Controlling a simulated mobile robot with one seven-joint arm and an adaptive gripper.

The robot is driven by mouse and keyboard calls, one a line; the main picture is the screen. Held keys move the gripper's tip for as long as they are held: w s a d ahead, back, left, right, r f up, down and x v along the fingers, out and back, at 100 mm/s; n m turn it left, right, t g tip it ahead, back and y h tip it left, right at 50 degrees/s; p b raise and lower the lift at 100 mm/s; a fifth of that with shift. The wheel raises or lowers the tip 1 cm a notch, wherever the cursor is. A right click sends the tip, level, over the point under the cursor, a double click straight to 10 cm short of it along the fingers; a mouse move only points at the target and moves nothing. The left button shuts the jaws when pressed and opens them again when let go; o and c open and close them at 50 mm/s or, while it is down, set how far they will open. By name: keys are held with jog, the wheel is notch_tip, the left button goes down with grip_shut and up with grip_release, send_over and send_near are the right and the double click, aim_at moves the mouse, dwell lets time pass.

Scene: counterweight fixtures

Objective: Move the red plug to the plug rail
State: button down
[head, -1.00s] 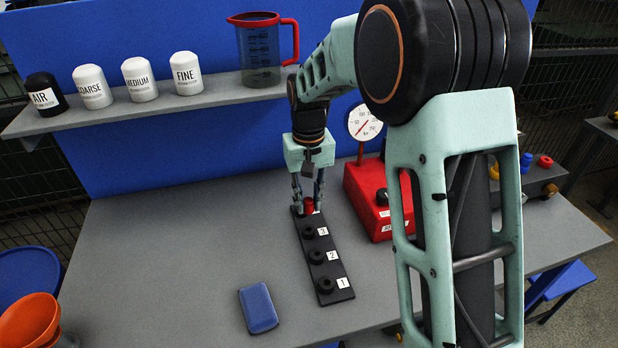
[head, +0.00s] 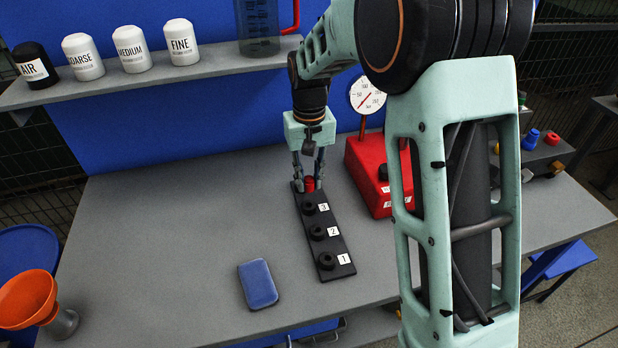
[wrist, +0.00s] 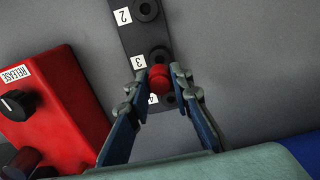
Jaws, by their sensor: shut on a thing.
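The red plug (head: 309,183) stands at the far end of a black strip (head: 324,245) on the bench. The strip bears black ring-shaped sockets with white labels numbered 1 to 3 in the head view. In the wrist view the red plug (wrist: 157,76) is between the fingers, beside a partly hidden label that looks like 4. My gripper (head: 308,186) points down and is shut on the red plug, low over the strip. The plug's lower end is hidden, so I cannot tell whether it is still seated. A dark grey block (head: 540,160) with coloured plugs, possibly the plug rail, stands at the right.
A red box (head: 367,175) with a dial gauge (head: 366,97) stands just right of my gripper. A blue pad (head: 258,284) lies in front. Labelled bottles and a jug stand on the shelf (head: 150,83) behind.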

aim_at(309, 190)
jog(key=shift+f, duration=0.2)
dwell(0.4)
jog(key=shift+f+b, duration=0.85)
jog(key=shift+f, duration=0.45)
jog(key=shift+f, duration=0.15)
jog(key=shift+f+b, duration=0.55)
jog(key=shift+f, duration=0.1)
jog(key=shift+f, duration=0.15)
jog(key=shift+f+b, duration=0.35)
jog(key=shift+f, duration=0.15)
jog(key=shift+s+f, duration=0.15)
jog(key=shift+f, duration=0.1)
dwell(0.4)
jog(key=c, duration=1.7)
grip_release()
jog(key=shift+o, duration=0.2)
